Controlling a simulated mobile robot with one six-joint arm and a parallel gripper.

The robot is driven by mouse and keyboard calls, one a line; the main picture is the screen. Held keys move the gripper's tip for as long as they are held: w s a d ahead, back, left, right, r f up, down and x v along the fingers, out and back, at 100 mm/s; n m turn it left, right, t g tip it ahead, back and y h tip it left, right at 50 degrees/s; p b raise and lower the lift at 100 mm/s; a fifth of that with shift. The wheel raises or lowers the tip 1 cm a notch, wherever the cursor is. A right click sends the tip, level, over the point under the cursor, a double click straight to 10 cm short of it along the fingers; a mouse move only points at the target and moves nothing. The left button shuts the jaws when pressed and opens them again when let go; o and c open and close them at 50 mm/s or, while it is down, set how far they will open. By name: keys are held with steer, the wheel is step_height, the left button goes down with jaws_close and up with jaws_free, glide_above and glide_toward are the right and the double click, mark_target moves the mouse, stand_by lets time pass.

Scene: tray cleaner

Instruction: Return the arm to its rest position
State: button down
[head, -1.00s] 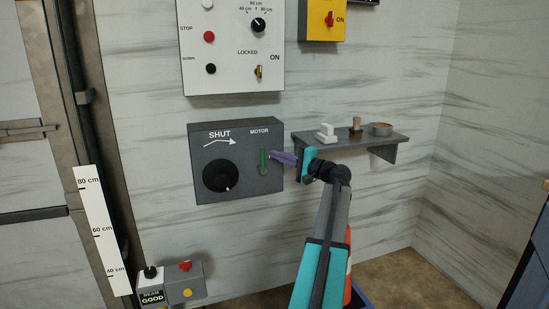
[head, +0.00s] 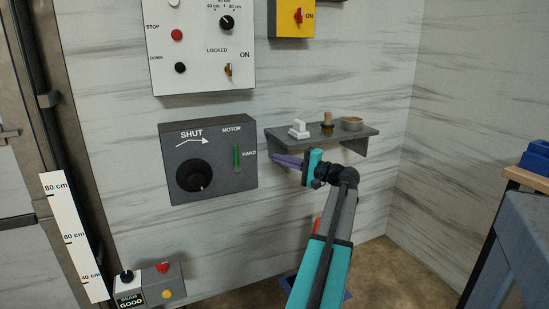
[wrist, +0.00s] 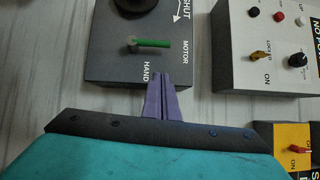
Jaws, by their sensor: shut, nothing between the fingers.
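My gripper (head: 274,156) has purple fingers lying together, with nothing between them. In the head view it points left, just right of the dark grey control box (head: 208,190), with its fingers below the small wall shelf (head: 362,134). My teal and grey arm reaches up to it from the bottom. In the wrist view the closed fingers (wrist: 162,76) point at the box's lower edge, near the word HAND. The fingers are apart from the lever, which also shows in the wrist view (wrist: 152,43).
The shelf holds a white block (head: 299,130), a brown-handled item (head: 327,122) and a round tin (head: 352,123). A white control panel (head: 203,60) and a yellow switch box (head: 292,18) hang above. A blue-grey bench (head: 515,235) stands at the right.

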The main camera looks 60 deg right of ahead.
stand_by(0.5)
steer(key=w+a+f+n+g+y+p, duration=0.2)
steer(key=w+a+f+g+y+p, duration=0.25)
steer(key=w+a+f, duration=1.3)
steer(key=w+a+f+n+g+y+p, duration=0.2)
steer(key=w+a+f+g, duration=0.15)
steer(key=a+f, duration=0.65)
steer(key=w+a+f+n+g+y+p, duration=0.2)
steer(key=w+a+f+n+g+p, duration=0.15)
steer(key=a+f, duration=0.7)
steer(key=s+a+f+n+g+h+p, duration=0.1)
steer(key=s+a+f+n+g+p, duration=0.3)
steer(key=a, duration=0.9)
steer(key=s+a+f+n+g, duration=0.1)
steer(key=s+a+f+g, duration=0.35)
steer(key=a, duration=0.75)
steer(key=s+a+f+n+g+h+p, duration=0.1)
steer(key=s+a+f+n+h+p, duration=0.1)
steer(key=s, duration=0.8)
steer(key=s+a+f+n+g+h+p, duration=0.2)
steer(key=s+a+n, duration=0.3)
steer(key=s, duration=0.5)
steer(key=shift+s+a+f+g+h+p, duration=0.25)
steer(key=shift+s+a+g+h+p, duration=0.1)
steer(key=shift+a+h+p, duration=0.4)
